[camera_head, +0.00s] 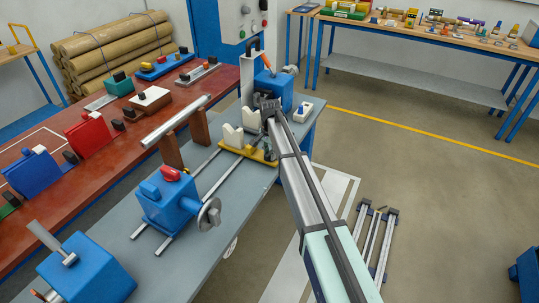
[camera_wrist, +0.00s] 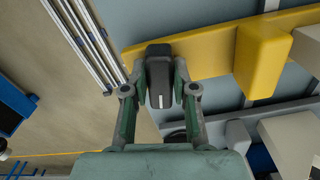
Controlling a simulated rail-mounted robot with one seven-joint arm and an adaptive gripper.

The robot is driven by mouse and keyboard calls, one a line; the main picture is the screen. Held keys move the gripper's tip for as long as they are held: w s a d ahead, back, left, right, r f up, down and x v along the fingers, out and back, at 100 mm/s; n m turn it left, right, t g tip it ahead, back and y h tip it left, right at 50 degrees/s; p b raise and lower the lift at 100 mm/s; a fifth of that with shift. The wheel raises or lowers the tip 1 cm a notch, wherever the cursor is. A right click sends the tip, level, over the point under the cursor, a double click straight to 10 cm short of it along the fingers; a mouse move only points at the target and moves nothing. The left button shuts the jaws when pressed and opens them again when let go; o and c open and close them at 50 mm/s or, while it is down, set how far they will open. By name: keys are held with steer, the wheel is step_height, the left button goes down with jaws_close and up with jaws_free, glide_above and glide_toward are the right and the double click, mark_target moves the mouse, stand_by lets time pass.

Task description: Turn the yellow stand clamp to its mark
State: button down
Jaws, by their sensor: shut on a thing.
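The yellow stand (camera_head: 233,150) sits across the two rails of the blue-grey bench, with white V-shaped rests on it. In the wrist view its yellow plate (camera_wrist: 205,55) runs across the top. The stand clamp is a dark grey handle (camera_wrist: 158,66) at the plate's end, with a short pale line on its lower part. My gripper (camera_wrist: 159,88) is shut on this handle, one finger on each side. In the head view my gripper (camera_head: 267,148) is small and partly hidden by my arm. I cannot make out a separate mark for the clamp.
A blue tailstock (camera_head: 170,200) with a red knob stands nearer on the rails. A blue headstock (camera_head: 272,92) stands behind my gripper. A red-brown bench (camera_head: 65,200) with several fixtures runs along the left.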

steer(key=shift+d+n, duration=0.1)
steer(key=shift+n, duration=1.1)
steer(key=shift+s, duration=0.1)
steer(key=c, duration=0.9)
jaws_free()
steer(key=shift+r, duration=0.1)
step_height(320, 180, up, 12)
steer(key=shift+f, duration=0.1)
